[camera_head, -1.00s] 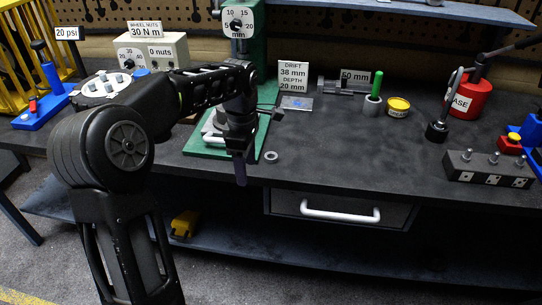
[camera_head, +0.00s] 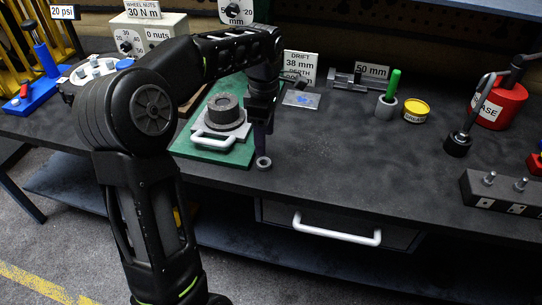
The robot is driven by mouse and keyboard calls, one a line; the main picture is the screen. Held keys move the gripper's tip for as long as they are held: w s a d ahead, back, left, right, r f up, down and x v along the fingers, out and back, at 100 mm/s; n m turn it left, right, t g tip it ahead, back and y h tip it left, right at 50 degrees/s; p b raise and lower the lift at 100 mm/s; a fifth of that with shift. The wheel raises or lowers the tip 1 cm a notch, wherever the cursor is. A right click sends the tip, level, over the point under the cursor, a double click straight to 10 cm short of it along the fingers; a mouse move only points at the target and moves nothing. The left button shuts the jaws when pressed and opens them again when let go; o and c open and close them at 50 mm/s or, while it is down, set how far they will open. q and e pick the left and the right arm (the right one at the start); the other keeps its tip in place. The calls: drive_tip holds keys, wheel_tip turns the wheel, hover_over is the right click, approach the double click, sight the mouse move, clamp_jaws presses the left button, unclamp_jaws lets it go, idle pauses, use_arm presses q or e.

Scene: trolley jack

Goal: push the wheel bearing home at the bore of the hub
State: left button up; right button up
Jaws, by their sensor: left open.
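The wheel bearing looks to be the small grey ring (camera_head: 263,163) lying flat on the bench near its front edge. The hub (camera_head: 224,109) is a dark grey stepped round part on a light carrier with a white handle (camera_head: 214,140), on the green press base (camera_head: 190,148). Its bore shows as a dark opening on top. My left gripper (camera_head: 262,149) points down just above the ring, right of the hub. It is open; its fingers overlap the ring's far side in the picture, and I cannot tell whether they touch it. My right gripper is out of view.
The press gauge (camera_head: 235,10) stands behind the hub. A grey cylinder with a green handle (camera_head: 392,86), a yellow tin (camera_head: 416,108) and a red grease can (camera_head: 499,105) stand at the right. A block with pins (camera_head: 505,195) sits far right. The bench's middle is clear.

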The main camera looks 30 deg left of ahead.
sight(264, 162)
use_arm(q)
drive_tip(key=shift+s+r, duration=0.1)
drive_tip(key=shift+s, duration=0.1)
drive_tip(key=shift+w+f, duration=0.1)
drive_tip(key=shift+f, duration=1.3)
wheel_tip(264, 162, down, 4)
drive_tip(key=shift+f+p, duration=0.1)
drive_tip(key=shift+p, duration=0.65)
drive_tip(key=shift+f, duration=0.5)
drive_tip(key=shift+c, duration=0.3)
clamp_jaws()
